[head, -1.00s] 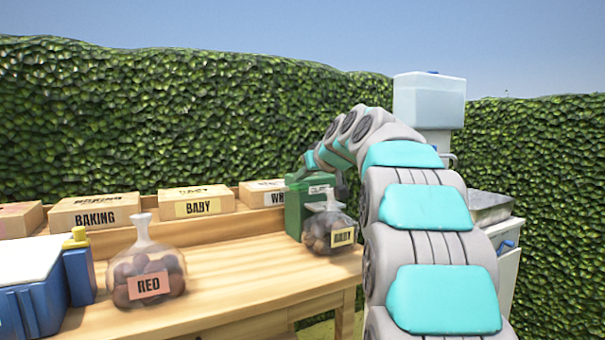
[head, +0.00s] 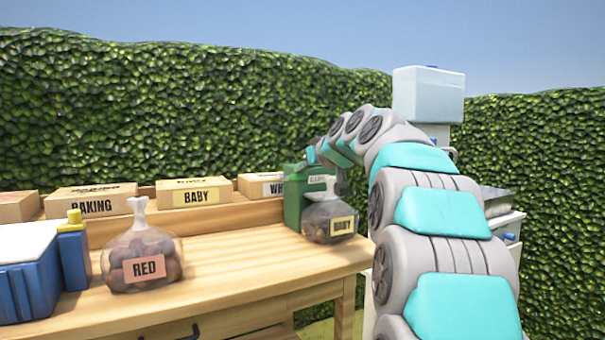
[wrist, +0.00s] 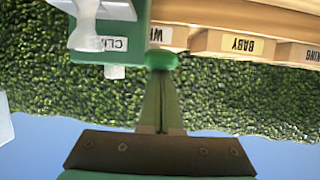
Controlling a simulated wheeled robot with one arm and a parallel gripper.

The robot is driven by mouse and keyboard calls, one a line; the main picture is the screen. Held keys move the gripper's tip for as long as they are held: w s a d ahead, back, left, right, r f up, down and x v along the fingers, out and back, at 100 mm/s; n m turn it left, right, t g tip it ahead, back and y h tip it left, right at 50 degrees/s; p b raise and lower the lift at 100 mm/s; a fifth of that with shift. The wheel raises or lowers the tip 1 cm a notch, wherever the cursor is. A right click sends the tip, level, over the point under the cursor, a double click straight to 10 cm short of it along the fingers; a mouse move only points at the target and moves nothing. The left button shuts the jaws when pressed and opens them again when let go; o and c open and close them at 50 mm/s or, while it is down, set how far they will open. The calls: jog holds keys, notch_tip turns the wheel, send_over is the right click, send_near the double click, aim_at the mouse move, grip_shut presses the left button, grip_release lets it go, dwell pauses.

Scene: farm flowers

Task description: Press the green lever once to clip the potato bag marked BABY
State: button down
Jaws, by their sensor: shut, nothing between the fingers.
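The potato bag marked BABY (head: 330,222) stands at the right end of the bench, against the front of the green clip machine (head: 293,205). Its pale neck is at the machine's front, and shows in the wrist view (wrist: 86,28). In the wrist view, which is upside down, the machine (wrist: 110,58) carries a partly visible "CLI" label. A round green piece (wrist: 162,60), apparently the lever's end, lies right at the tips of my gripper (wrist: 163,80). The fingers are shut and empty; contact is not clear.
A bag marked RED (head: 143,252) stands on the bench (head: 225,258). Crates marked BAKING (head: 92,206), BABY (head: 194,196) and one starting WH (head: 262,187) line the back. A blue box (head: 30,280) is at left. The bench middle is clear.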

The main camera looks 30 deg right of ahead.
jog(key=shift+s+a+f+t+b, duration=0.1)
jog(key=shift+f+t+b, duration=0.15)
jog(key=shift+f+b, duration=0.45)
jog(key=shift+s+f+t+b, duration=0.15)
jog(key=shift+f+t+b, duration=0.2)
jog(key=shift+b, duration=0.75)
jog(key=shift+s+a+f+t+b, duration=0.1)
jog(key=shift+f+t+b, duration=0.1)
jog(key=shift+f+b, duration=0.5)
notch_tip(320, 180, down, 4)
jog(key=b, duration=0.5)
jog(key=shift+d+f, duration=0.15)
jog(key=shift+f, duration=0.35)
notch_tip(320, 180, up, 5)
jog(key=s+p, duration=0.2)
send_near(302, 181)
jog(key=shift+s+d+f, duration=0.2)
jog(key=shift+s+f, duration=1.1)
jog(key=shift+f, duration=0.05)
